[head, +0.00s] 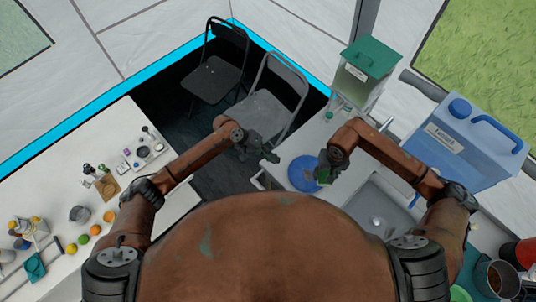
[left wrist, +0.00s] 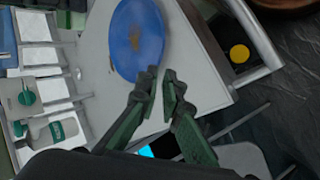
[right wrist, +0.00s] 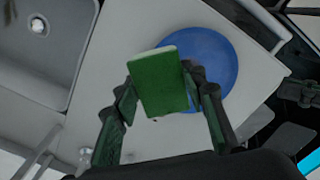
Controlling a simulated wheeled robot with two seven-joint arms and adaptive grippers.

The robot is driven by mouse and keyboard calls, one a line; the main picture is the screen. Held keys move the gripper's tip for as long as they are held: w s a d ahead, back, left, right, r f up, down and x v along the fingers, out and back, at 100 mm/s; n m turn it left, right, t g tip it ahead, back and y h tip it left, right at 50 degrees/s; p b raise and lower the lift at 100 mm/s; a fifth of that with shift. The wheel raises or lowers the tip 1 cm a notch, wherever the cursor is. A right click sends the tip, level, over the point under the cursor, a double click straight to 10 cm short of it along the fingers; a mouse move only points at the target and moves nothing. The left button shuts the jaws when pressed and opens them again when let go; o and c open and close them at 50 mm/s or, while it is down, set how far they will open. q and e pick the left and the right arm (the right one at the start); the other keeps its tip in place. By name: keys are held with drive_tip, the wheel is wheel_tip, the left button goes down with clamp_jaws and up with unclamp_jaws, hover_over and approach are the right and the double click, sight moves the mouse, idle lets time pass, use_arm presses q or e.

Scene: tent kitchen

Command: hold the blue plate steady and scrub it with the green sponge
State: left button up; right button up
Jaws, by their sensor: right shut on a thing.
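The blue plate (head: 303,174) lies on the white counter to the left of the sink. It also shows in the left wrist view (left wrist: 140,40), with a brownish stain near its middle. My right gripper (head: 326,172) is shut on the green sponge (right wrist: 160,82) and holds it over the plate's right part; I cannot tell whether the sponge touches the plate. My left gripper (head: 272,157) is beside the plate's left edge. Its fingers (left wrist: 160,78) are a little apart with nothing between them, close to the plate's rim.
A sink (head: 378,213) is to the right of the plate. A blue water container (head: 465,145) and a green-lidded clear dispenser (head: 365,75) stand behind. Two folding chairs (head: 265,105) stand beyond my left gripper. A table (head: 110,170) with fruit and small items is at left.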

sight(289, 168)
use_arm(q)
drive_tip(key=x, duration=0.8)
drive_tip(key=shift+f, duration=0.1)
clamp_jaws()
